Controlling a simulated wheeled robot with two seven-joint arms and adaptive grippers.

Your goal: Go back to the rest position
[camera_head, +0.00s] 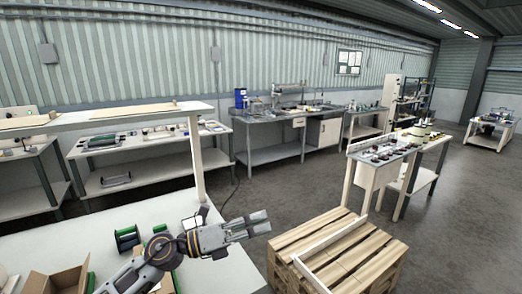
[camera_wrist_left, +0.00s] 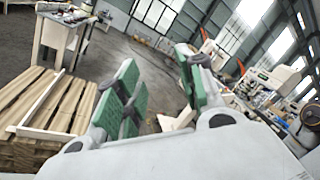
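My left gripper (camera_head: 264,222) reaches in from the bottom of the head view, over the right end of the white table (camera_head: 215,270). Its fingers point right, toward the pallet side. In the left wrist view the two green-padded fingers (camera_wrist_left: 160,85) stand apart with a clear gap and nothing between them. My right gripper shows in neither view.
A green spool (camera_head: 127,238) and an open cardboard box (camera_head: 62,281) are on the white table beside my left arm. A wooden pallet (camera_head: 335,250) stands right of the table. A workbench (camera_head: 385,165) is beyond it. Grey floor (camera_head: 450,220) is clear at right.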

